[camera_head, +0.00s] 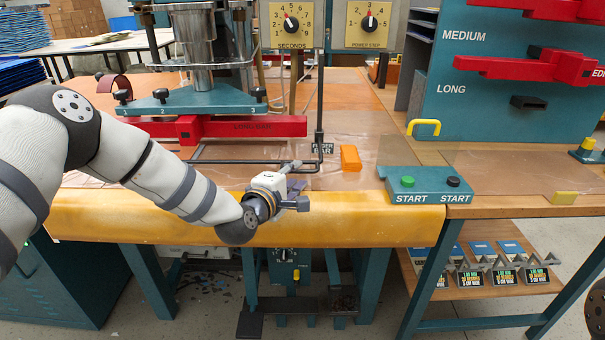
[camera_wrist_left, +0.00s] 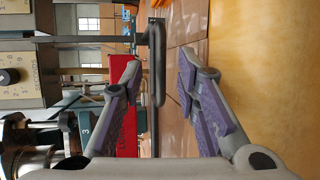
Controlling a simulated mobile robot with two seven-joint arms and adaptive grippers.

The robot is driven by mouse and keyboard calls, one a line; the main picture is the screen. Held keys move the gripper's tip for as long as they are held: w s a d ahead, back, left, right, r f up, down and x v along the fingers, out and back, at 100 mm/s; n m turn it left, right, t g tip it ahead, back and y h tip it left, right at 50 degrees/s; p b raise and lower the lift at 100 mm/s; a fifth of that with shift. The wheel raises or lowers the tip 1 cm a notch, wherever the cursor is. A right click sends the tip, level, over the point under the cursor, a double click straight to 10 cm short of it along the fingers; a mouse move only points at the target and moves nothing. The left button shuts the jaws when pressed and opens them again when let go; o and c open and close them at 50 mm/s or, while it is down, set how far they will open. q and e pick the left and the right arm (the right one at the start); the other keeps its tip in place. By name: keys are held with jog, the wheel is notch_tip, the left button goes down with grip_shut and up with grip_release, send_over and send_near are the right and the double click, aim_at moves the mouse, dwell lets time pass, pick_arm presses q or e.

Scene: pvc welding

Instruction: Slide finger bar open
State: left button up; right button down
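The finger bar (camera_head: 319,100) is a dark upright rod in the head view, with a "FINGER BAR" label at its lower end and a thin horizontal rod running left over the table. In the left wrist view, the bar (camera_wrist_left: 157,75) shows as a grey loop between and beyond the fingertips. My left gripper (camera_head: 297,186) is over the yellow front edge, just below and left of the label. Its purple-padded fingers (camera_wrist_left: 160,62) are spread wide and hold nothing. A gap to the bar seems to remain, but its depth is hard to tell. My right gripper is not in view.
A red "LONG BAR" (camera_head: 255,127) lies under the teal press plate (camera_head: 185,101) behind my arm. An orange block (camera_head: 350,158) sits right of the label. A teal START box (camera_head: 428,189) stands at the front edge. The table between block and box is clear.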

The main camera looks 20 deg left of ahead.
aim_at(300, 172)
pick_arm(q)
jog(key=x, duration=0.3)
jog(key=shift+f, duration=0.25)
jog(key=shift+w+r, duration=0.1)
jog(key=shift+w, duration=0.3)
grip_shut()
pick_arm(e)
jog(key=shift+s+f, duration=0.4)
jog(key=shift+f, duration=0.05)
pick_arm(q)
jog(key=shift+r, duration=0.1)
